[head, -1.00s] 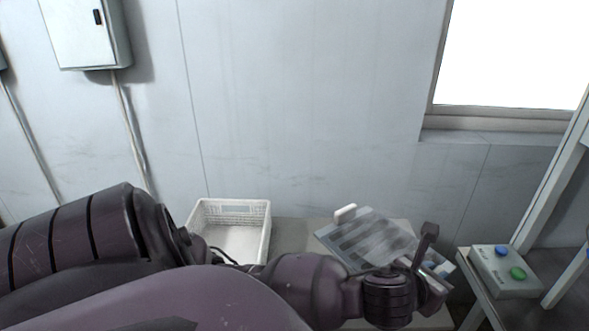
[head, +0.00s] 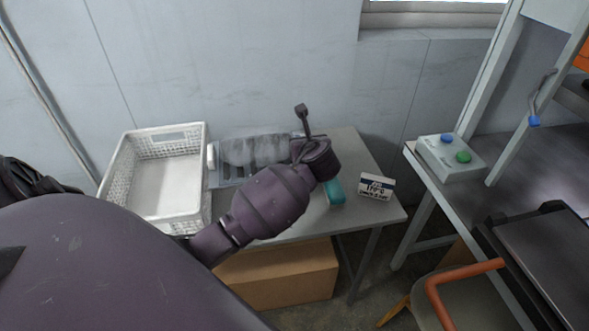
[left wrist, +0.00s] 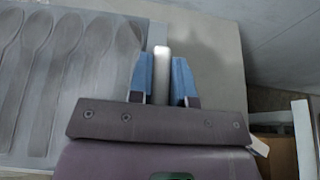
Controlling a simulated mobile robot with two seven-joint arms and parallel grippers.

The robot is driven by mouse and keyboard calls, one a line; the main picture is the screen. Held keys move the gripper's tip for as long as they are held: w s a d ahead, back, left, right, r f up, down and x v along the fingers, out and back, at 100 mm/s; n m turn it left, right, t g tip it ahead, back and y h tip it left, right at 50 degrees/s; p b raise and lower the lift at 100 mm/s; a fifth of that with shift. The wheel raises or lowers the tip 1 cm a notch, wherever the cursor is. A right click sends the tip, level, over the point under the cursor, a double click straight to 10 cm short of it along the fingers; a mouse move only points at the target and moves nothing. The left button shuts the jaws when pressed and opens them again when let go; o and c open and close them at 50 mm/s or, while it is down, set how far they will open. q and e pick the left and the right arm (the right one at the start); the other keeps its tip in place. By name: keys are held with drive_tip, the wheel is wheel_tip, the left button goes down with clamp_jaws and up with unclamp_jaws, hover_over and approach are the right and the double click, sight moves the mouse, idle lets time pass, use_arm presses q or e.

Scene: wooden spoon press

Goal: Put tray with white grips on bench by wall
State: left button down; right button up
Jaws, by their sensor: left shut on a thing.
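The tray (head: 228,178) is grey, with spoon shapes in a row, and lies level at the bench's (head: 350,148) back, just right of the white basket. I cannot tell whether it rests fully on the bench. Its left white grip (head: 211,156) shows in the head view. In the left wrist view the tray (left wrist: 98,40) fills the left side, and my left gripper (left wrist: 162,78) has its blue fingers shut on the other white grip (left wrist: 162,60). In the head view my wrist hides the fingers and this grip. My right gripper is not in view.
The white basket (head: 118,178) stands at the bench's left. A teal object (head: 334,192) and a small lettered sign (head: 376,186) are at its right front. A box with blue and green buttons (head: 451,158) stands on a separate stand. A cardboard box (head: 280,278) is below.

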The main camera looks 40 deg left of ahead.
use_arm(q)
wheel_tip(320, 180, down, 15)
drive_tip(key=b, duration=0.4)
drive_tip(key=shift+f, duration=0.15)
drive_tip(key=shift+r, duration=0.2)
drive_tip(key=shift+f, duration=0.1)
drive_tip(key=c, duration=1.2)
unclamp_jaws()
drive_tip(key=shift+f, duration=0.1)
drive_tip(key=shift+o, duration=0.8)
